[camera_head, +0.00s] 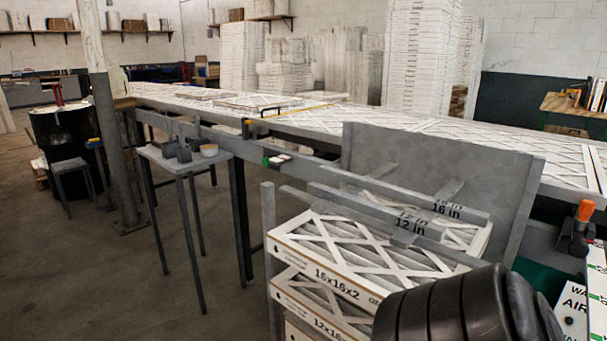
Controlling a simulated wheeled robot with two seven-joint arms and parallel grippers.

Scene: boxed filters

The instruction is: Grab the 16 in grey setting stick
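The grey setting stick marked "16 in" (447,209) lies slantwise above the stacked filter boxes, at the right of the head view. A second grey stick marked "12 in" (404,223) lies nearer and lower, beside it. Short grey crosspieces show at the sticks, and some lettering is partly covered. Neither of my grippers shows in this view. A black ribbed part, probably of my own arm, fills the bottom right and covers part of the boxes.
A grey upright panel (430,160) stands behind the sticks. White filter boxes (340,262) are stacked below them. A long conveyor table (330,120) runs behind. A small grey table (185,165) stands left, and an orange-handled tool (583,212) is at the right.

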